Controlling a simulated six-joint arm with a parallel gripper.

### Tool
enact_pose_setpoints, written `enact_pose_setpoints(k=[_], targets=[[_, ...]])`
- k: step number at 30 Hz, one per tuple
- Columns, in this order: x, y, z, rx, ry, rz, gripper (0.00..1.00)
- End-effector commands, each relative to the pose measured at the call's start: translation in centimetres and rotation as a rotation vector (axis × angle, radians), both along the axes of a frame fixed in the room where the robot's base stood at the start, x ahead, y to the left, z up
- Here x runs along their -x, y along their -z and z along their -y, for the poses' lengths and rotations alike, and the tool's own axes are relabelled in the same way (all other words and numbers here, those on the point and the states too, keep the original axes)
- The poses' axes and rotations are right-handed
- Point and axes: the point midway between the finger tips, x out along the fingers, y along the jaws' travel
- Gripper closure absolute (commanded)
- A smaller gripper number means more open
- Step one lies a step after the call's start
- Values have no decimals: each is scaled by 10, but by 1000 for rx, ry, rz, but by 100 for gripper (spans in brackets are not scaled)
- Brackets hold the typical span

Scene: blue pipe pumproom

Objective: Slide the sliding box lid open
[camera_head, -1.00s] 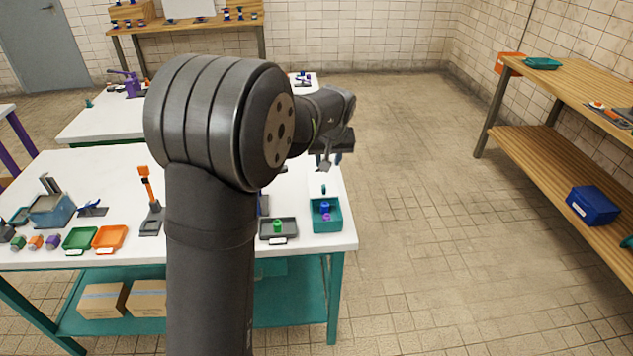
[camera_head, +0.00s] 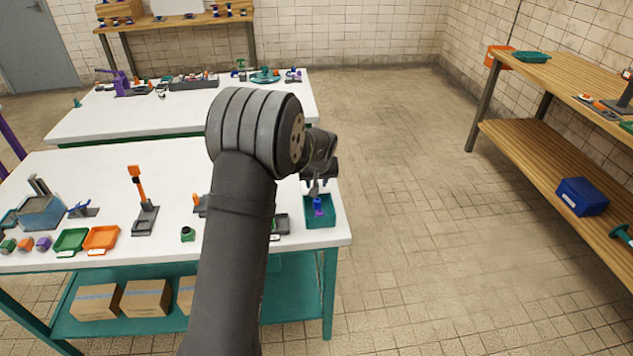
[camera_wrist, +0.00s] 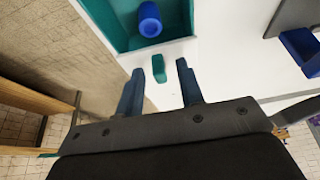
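A teal box (camera_head: 321,223) stands at the right end of the near white table, with a blue cylinder (camera_head: 317,203) and a purple piece (camera_head: 319,213) showing inside. The wrist view shows the box (camera_wrist: 178,42) from close up, with the blue cylinder (camera_wrist: 149,19) in it. A small teal tab (camera_wrist: 158,68) shows beside the box wall, between my fingertips in the picture. I cannot tell whether it belongs to a clear lid. My gripper (camera_wrist: 160,70) is open, its fingers apart on either side of the tab with no clear contact. In the head view my gripper (camera_head: 314,188) is just behind the box.
A dark grey tray (camera_head: 281,224) sits left of the teal box, partly behind my arm. In the wrist view a blue container (camera_wrist: 303,48) lies at the right. Orange (camera_head: 101,238) and green (camera_head: 71,240) trays are further left. The floor right of the table is clear.

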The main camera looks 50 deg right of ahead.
Motion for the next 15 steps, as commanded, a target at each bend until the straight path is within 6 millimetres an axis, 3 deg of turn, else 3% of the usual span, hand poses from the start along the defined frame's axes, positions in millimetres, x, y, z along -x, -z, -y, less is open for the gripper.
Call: enact_pose_setpoints(k=[6, 11, 15], targets=[[0, 0, 0, 0, 0, 0, 67], [0, 0, 0, 0, 0, 0, 99], [0, 0, 0, -1, 0, -1, 100]])
